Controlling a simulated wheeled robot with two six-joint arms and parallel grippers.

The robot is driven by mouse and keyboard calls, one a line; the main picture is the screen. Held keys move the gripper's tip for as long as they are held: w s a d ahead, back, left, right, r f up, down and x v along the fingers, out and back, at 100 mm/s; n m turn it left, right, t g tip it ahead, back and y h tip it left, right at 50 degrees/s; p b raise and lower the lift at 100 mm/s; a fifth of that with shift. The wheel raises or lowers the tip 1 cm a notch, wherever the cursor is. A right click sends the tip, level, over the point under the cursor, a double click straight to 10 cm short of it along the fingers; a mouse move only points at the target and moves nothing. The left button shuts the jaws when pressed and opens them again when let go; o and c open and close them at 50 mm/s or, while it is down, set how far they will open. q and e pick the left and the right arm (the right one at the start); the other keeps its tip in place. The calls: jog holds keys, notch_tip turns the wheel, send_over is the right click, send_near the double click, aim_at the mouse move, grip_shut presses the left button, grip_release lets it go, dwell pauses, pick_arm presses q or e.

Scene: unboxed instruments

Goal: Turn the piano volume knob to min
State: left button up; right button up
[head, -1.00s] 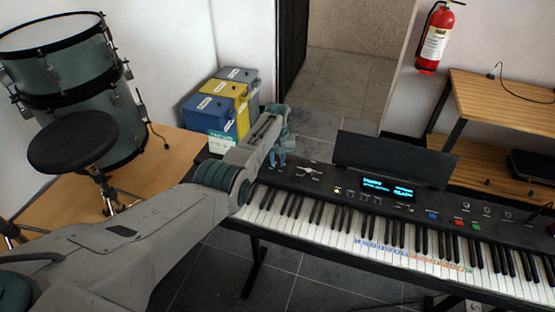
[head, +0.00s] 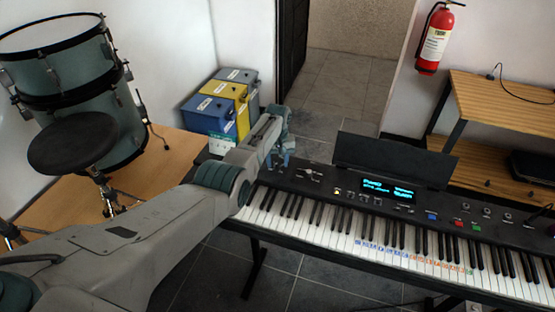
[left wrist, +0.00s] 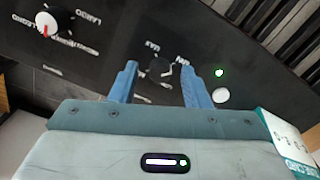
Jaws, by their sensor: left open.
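The black piano (head: 330,232) stands across the head view, its control panel behind the keys. My left gripper (head: 281,158) is over the panel's left end, pointing down. In the left wrist view my left gripper (left wrist: 158,80) is open, with a blue finger on each side of a small dark knob (left wrist: 159,69). Lettering that looks like MAX and MIN is printed around this knob. I cannot tell whether the fingers touch it.
A white knob (left wrist: 47,24) with a red mark sits on the panel to the left in the wrist view. A white button (left wrist: 221,95) is just right of the fingers. The piano display (head: 388,190) is lit. Labelled boxes (head: 222,100) stand behind my arm.

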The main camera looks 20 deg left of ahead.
aim_at(277, 164)
pick_arm(q)
jog(key=shift+r, duration=0.6)
notch_tip(277, 164, up, 10)
jog(key=b, duration=0.1)
jog(key=shift+f, duration=0.2)
